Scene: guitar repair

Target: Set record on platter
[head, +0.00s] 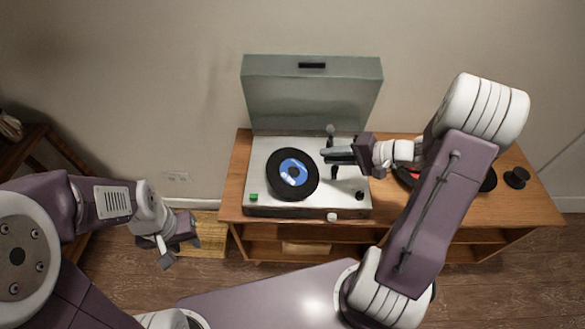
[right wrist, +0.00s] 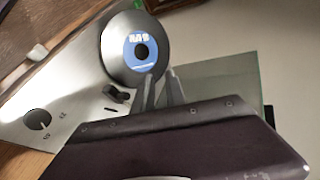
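A black record with a blue label (head: 280,191) lies on the left part of the turntable (head: 257,158), whose platter I cannot make out beneath it. It also shows in the right wrist view (right wrist: 113,48), just beyond my fingertips. My right gripper (head: 323,154) is above the right part of the turntable, near the tonearm, right of the record. Its fingers (right wrist: 161,76) show a narrow gap with nothing between them. My left gripper (head: 181,256) is open and empty, left of the cabinet and away from the turntable.
The clear lid (head: 312,95) stands raised behind the turntable. The wooden cabinet (head: 470,212) holds another record with a red label (head: 407,176), partly hidden by my right arm, and a small black round item (head: 516,178). A wall is close behind.

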